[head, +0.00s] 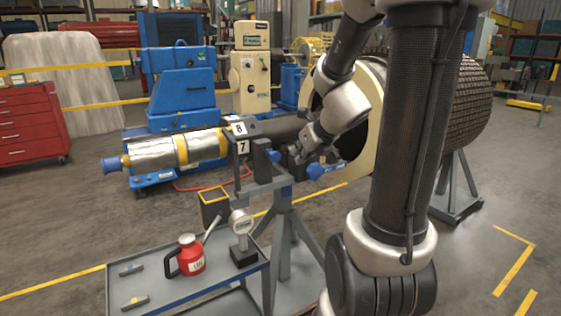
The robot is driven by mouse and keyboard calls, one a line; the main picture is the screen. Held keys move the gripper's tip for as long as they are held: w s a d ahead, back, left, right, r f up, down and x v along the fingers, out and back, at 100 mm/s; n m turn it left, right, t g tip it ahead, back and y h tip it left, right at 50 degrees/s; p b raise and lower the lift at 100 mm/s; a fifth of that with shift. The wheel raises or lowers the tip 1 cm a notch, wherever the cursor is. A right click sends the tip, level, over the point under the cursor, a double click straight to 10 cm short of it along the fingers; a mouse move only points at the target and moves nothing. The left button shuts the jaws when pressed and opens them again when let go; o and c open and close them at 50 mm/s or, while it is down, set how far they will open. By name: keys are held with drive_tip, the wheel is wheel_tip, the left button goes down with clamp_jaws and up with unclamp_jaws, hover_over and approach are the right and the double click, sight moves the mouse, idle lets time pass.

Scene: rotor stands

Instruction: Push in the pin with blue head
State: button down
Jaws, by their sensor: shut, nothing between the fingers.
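A grey rotor stand (287,216) holds the dark end of a rotor shaft (283,128) at the middle. A small blue head (275,156) shows beside the stand's dark upright block. A second, larger blue piece (317,171) sticks out lower right, at the end of a blue rod. I cannot tell for certain which is the pin's head. My gripper (295,155) is shut and empty between the two blue pieces, close to the small blue head. I cannot tell whether it touches it. My arm hides part of the stand and rotor.
A grey cart (190,297) below holds a red oil can (187,258), a dial gauge (242,234) and small tools. Number plates 8 (239,128) and 7 (243,147) sit on the stand. Open floor lies at the right, with yellow lines.

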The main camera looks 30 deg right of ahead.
sight(273, 155)
drive_tip(key=w+f, duration=0.5)
drive_tip(key=w, duration=0.4)
drive_tip(key=shift+w+a+f, duration=0.15)
drive_tip(key=shift+w+f, duration=0.15)
drive_tip(key=shift+f, duration=0.05)
